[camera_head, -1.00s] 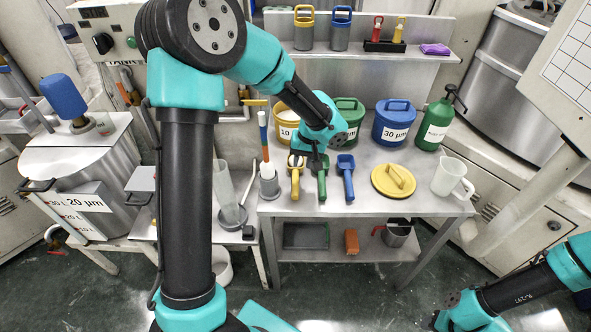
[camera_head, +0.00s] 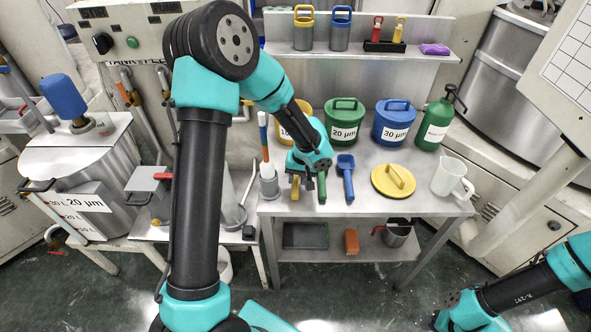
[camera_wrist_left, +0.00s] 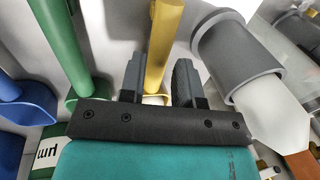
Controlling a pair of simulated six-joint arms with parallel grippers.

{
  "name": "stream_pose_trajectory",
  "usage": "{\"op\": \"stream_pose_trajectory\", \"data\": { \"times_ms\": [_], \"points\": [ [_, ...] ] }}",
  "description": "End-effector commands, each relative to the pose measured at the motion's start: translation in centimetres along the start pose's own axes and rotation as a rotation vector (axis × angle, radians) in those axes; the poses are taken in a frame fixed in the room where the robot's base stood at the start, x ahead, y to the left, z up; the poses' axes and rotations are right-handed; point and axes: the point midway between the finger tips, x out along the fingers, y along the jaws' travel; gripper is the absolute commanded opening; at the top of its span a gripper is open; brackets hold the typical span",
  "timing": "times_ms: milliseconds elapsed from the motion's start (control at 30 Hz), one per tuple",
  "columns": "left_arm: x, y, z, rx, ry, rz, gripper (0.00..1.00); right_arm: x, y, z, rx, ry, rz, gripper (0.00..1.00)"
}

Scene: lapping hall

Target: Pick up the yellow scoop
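The yellow scoop (camera_head: 295,189) lies on the metal bench; only the front of its handle shows in the head view, the rest being behind my left gripper (camera_head: 302,180). In the left wrist view the yellow handle (camera_wrist_left: 166,35) runs between the two fingers of my left gripper (camera_wrist_left: 158,80), which is open with a finger on either side. I cannot tell whether the fingers touch it. The green scoop (camera_head: 321,188) and blue scoop (camera_head: 347,180) lie to its right. My right arm shows at the lower right; its fingers are not clear.
A grey cup (camera_head: 269,187) holding tools stands close left of the yellow scoop. Yellow, green (camera_head: 344,122) and blue (camera_head: 393,124) tubs stand behind. A yellow lid (camera_head: 393,180) and white jug (camera_head: 449,177) are to the right. The bench's front edge is close.

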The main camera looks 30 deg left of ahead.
Motion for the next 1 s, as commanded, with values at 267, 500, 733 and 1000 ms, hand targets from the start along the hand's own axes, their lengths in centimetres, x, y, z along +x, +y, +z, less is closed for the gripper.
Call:
{"op": "stream_pose_trajectory", "data": {
  "times_ms": [267, 500, 733, 1000],
  "points": [
    [3.8, 0.0, -0.2, 0.001, -0.003, -0.003, 0.30, 0.0, 0.0, 0.0, 0.000, 0.000, 0.000, 0.43],
    [4.3, 0.1, -0.3, 0.001, -0.001, -0.001, 0.30, 0.0, 0.0, 0.0, 0.000, 0.000, 0.000, 0.43],
    [4.2, 0.1, -0.2, 0.001, -0.001, -0.001, 0.30, 0.0, 0.0, 0.0, 0.000, 0.000, 0.000, 0.43],
    [4.2, 0.1, -0.2, 0.000, -0.001, -0.001, 0.14, 0.0, 0.0, 0.0, 0.000, 0.000, 0.000, 0.43]
  ]
}}
